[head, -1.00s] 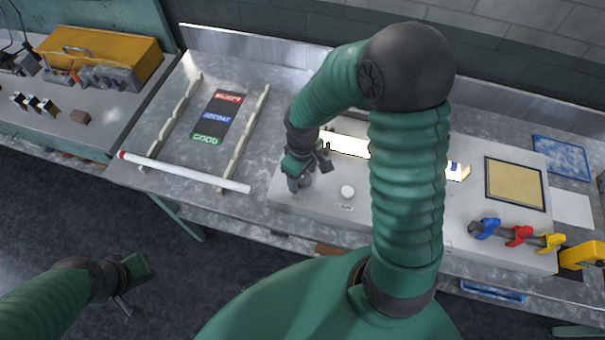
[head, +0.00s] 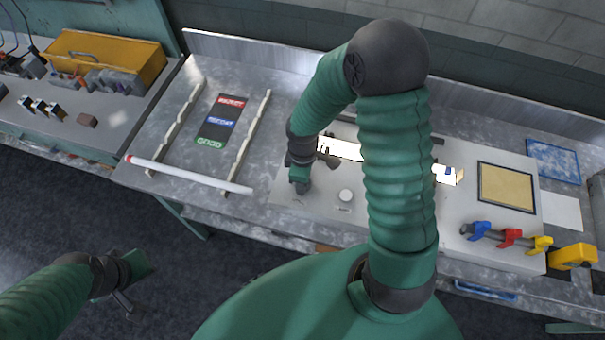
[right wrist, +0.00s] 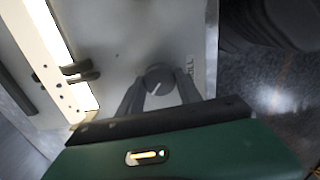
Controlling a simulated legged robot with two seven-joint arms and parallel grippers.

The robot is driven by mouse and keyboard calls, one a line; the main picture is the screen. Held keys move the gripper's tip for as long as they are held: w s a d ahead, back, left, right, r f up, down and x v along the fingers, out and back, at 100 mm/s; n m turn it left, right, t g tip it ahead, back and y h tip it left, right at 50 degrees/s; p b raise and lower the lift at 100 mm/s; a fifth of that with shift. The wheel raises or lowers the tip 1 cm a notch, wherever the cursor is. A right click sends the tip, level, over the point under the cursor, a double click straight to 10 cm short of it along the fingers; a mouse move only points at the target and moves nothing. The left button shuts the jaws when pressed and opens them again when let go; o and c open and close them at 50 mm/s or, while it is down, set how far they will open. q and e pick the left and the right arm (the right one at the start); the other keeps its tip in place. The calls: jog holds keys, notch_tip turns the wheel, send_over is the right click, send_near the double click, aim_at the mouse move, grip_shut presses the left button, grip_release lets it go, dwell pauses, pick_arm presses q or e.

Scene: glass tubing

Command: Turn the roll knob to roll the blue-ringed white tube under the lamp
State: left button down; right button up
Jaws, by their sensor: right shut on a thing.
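The roll knob (right wrist: 158,80), a grey round knob with a pale line on its face, sits between the two fingers of my right gripper (right wrist: 160,88) in the right wrist view. The gripper is shut on it, beside a sideways label. In the head view my right gripper (head: 300,184) covers the knob at the left of the pale panel. The bright lamp strip (head: 340,149) lies behind it. A blue mark on white (head: 447,171) shows at the strip's right end; my arm hides the middle, so the tube is not clear. My left gripper (head: 128,288) hangs at lower left, its opening unclear.
A white tube with a red end (head: 190,175) lies across two rails on the left. A second, pale knob (head: 345,195) stands right of my right gripper. Blue, red and yellow clips (head: 510,237) and a yellow block (head: 572,256) are at the right.

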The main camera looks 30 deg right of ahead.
jog(key=o, duration=1.4)
jog(key=shift+c, duration=0.2)
jog(key=shift+r, duration=0.1)
notch_tip(320, 180, up, 17)
jog(key=shift+f+p, duration=0.2)
jog(key=shift+p, duration=0.1)
jog(key=shift+d, duration=0.1)
